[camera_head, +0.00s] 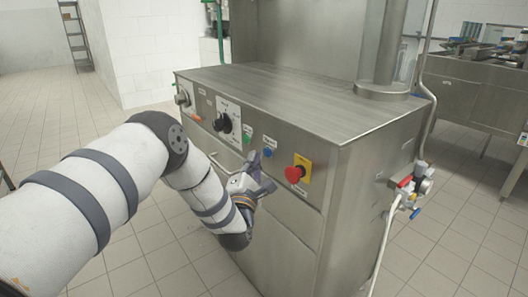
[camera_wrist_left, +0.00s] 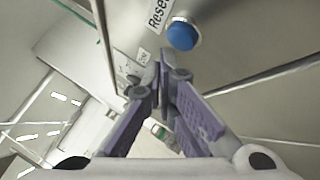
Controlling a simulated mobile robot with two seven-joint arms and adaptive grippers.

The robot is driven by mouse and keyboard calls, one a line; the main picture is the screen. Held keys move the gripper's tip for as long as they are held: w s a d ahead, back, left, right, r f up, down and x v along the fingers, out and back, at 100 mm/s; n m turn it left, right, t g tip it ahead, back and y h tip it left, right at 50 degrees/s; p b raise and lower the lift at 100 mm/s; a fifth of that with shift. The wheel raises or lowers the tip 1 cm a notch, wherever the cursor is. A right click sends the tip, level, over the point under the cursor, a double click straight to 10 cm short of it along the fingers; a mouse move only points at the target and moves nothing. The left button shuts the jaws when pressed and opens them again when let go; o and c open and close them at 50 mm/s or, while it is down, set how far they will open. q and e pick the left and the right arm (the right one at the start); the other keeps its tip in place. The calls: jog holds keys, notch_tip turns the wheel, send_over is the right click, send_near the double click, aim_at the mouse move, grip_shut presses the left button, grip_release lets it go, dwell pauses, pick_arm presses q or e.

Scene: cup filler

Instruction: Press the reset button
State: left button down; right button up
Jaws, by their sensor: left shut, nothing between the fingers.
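The blue reset button (camera_head: 267,152) sits on the steel machine's front panel, between a green button (camera_head: 247,137) and a red knob. In the left wrist view, the blue button (camera_wrist_left: 182,35) is above and slightly right of the fingertips, next to a label reading "Reset". My left gripper (camera_head: 260,170) is in front of the panel, just below and left of the blue button. Its fingertips (camera_wrist_left: 163,78) are together with nothing between them. A gap shows between the tips and the button in the wrist view. My right gripper is not in view.
A red emergency-stop knob (camera_head: 294,174) on a yellow plate (camera_head: 304,167) is right of the blue button. A black dial (camera_head: 224,123) is to the left. A horizontal bar runs along the front below the controls. Valves (camera_head: 415,186) stick out on the machine's right side.

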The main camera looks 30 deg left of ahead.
pick_arm(q)
jog(key=shift+f, duration=0.1)
